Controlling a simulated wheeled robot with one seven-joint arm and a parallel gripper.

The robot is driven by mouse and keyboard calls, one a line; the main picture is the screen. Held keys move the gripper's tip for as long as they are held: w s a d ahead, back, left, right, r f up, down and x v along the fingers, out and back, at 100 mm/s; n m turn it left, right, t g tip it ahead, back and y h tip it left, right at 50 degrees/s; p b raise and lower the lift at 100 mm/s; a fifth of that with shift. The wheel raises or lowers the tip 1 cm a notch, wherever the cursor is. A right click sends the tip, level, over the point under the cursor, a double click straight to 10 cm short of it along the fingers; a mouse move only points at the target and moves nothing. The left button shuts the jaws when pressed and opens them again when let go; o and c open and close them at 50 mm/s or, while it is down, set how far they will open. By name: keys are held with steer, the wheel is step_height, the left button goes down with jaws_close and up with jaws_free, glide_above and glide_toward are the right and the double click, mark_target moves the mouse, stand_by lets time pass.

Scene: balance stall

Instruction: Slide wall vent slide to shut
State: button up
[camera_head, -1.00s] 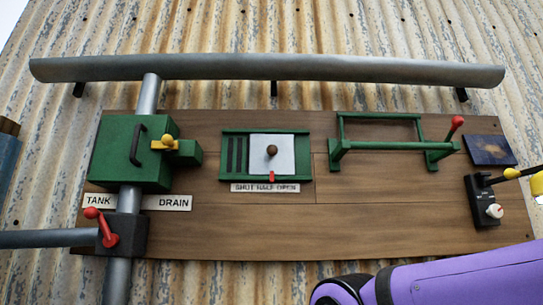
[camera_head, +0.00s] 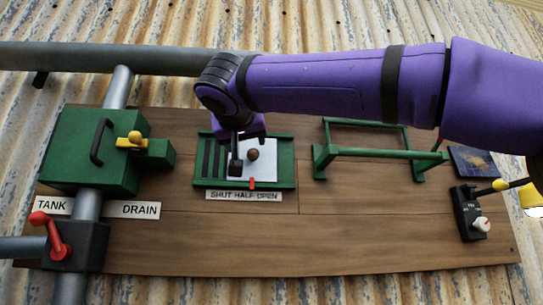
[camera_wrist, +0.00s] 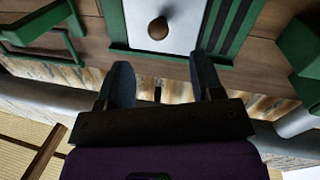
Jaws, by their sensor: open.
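The wall vent has a green frame (camera_head: 287,165) with a pale sliding plate (camera_head: 267,171) and a round brown knob (camera_head: 253,155). Dark slats (camera_head: 208,158) show uncovered left of the plate. The plate's red pointer (camera_head: 252,183) stands above the label "SHUT HALF OPEN" (camera_head: 243,196), around the end of HALF. My gripper (camera_head: 245,150) is open in front of the vent and hides part of the plate. In the wrist view, the knob (camera_wrist: 158,28) lies beyond the open fingertips (camera_wrist: 160,62), roughly centred between them. I see no contact.
A green box (camera_head: 70,150) with a yellow-knobbed latch (camera_head: 135,138) is left of the vent. A green rail frame (camera_head: 375,153) is to its right. A grey pipe (camera_head: 120,62) runs across above. A red lever (camera_head: 55,235) is low left. The board below the vent is clear.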

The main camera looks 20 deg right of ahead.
mark_target(252, 152)
steer(key=shift+m, duration=0.3)
steer(key=x, duration=0.3)
steer(key=r+x, duration=0.1)
steer(key=x, duration=0.6)
steer(key=shift+w+d+r, duration=0.25)
steer(key=shift+w+r, duration=0.1)
jaws_close()
steer(key=a, duration=0.2)
steer(key=w+a, duration=0.1)
steer(key=a, duration=0.2)
steer(key=w+a, duration=0.1)
steer(key=a, duration=0.1)
steer(key=shift+w+a, duration=0.25)
steer(key=shift+a, duration=0.1)
jaws_free()
steer(key=shift+a, duration=0.15)
